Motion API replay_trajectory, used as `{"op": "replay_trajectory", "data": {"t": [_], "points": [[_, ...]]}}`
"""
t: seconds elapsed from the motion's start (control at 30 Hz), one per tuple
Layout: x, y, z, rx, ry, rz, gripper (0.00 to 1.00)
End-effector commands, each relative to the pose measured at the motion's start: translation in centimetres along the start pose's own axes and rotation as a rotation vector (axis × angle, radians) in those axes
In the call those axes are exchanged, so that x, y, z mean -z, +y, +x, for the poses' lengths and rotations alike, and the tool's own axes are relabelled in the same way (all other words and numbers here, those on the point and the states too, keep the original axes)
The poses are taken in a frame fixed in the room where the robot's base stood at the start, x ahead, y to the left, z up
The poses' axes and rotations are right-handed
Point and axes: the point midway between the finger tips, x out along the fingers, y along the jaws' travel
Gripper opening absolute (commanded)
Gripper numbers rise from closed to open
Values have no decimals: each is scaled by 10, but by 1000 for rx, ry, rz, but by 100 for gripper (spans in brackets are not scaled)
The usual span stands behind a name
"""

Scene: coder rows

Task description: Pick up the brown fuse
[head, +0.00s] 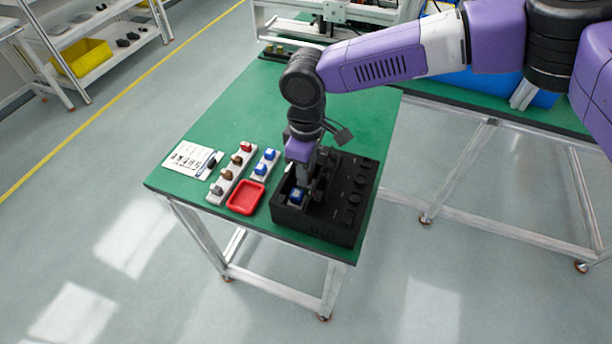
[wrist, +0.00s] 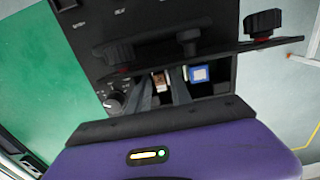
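My gripper (head: 303,185) reaches down into the open bay of the black box (head: 340,225) on the green table. In the wrist view its two fingers (wrist: 164,85) stand apart, one on each side of a brown fuse (wrist: 160,81). I cannot tell whether they touch it. A blue fuse (wrist: 199,73) sits beside it in the same bay, just right of the fingers; it also shows in the head view (head: 296,195). In the head view the brown fuse in the bay is hidden by my gripper.
A light rack (head: 222,183) left of the box holds brown fuses (head: 237,160), a red and a grey one. A second rack holds blue fuses (head: 261,169). A red tray (head: 245,198) is empty. The box's raised knobs (head: 350,215) stand near my gripper.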

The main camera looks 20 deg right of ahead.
Motion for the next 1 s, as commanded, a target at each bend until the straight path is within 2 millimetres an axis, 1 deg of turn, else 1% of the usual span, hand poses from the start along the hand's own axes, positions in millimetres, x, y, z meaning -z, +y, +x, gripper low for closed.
{"op": "replay_trajectory", "data": {"t": [0.07,0.1,0.17,0.2,0.23,1.0], "points": [[0,0,0,0,0,0,25],[0,0,0,0,0,0,22],[0,0,0,0,0,0,10],[0,0,0,0,0,0,2],[0,0,0,0,0,0,0],[1,0,-1,0,1,0,0]]}}
